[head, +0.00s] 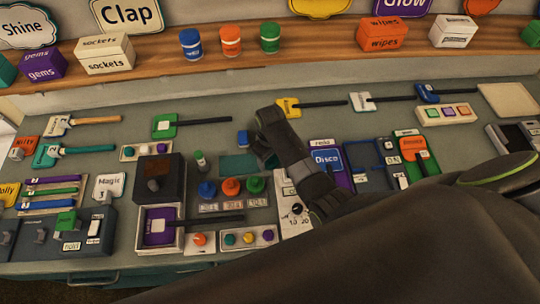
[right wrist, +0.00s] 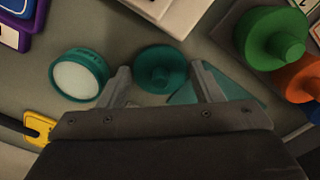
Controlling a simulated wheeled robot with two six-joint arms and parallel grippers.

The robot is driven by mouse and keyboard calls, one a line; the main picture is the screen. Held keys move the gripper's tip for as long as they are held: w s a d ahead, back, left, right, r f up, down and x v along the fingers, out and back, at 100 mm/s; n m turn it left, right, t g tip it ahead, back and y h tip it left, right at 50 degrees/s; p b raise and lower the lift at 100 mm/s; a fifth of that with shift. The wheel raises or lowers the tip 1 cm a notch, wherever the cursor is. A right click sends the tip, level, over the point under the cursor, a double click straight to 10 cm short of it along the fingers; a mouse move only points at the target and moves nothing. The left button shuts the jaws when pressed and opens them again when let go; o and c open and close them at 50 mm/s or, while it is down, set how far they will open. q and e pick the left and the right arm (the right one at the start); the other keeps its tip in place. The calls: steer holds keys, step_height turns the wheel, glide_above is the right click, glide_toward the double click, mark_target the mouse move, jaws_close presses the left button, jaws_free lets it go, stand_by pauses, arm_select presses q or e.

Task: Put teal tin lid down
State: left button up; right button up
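The teal tin lid (right wrist: 160,66), round with a central knob, lies between the fingertips of my right gripper (right wrist: 160,84) in the right wrist view. Narrow gaps seem to show on both sides of it, so the fingers look open around it. It appears low over or on the grey counter, beside a flat teal mat (right wrist: 238,88). A round teal tin (right wrist: 80,75) with a pale inside stands just left of the left finger. In the head view my right gripper (head: 264,160) reaches down near the mat (head: 225,168) and hides most of the lid and tin. My left gripper is out of view.
Green (right wrist: 270,38) and orange (right wrist: 300,80) knobbed pieces stand close on the right in the wrist view. The Disco case (head: 327,160) and a white switch panel (head: 295,212) are near my right arm. A dark box (head: 160,180) stands left of the mat.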

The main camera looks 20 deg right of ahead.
steer(key=o, duration=0.3)
steer(key=shift+f, duration=0.1)
steer(key=shift+a+r, duration=0.1)
steer(key=shift+r, duration=0.4)
step_height(320, 180, up, 12)
steer(key=shift+r, duration=0.2)
steer(key=shift+f, duration=0.1)
stand_by(0.4)
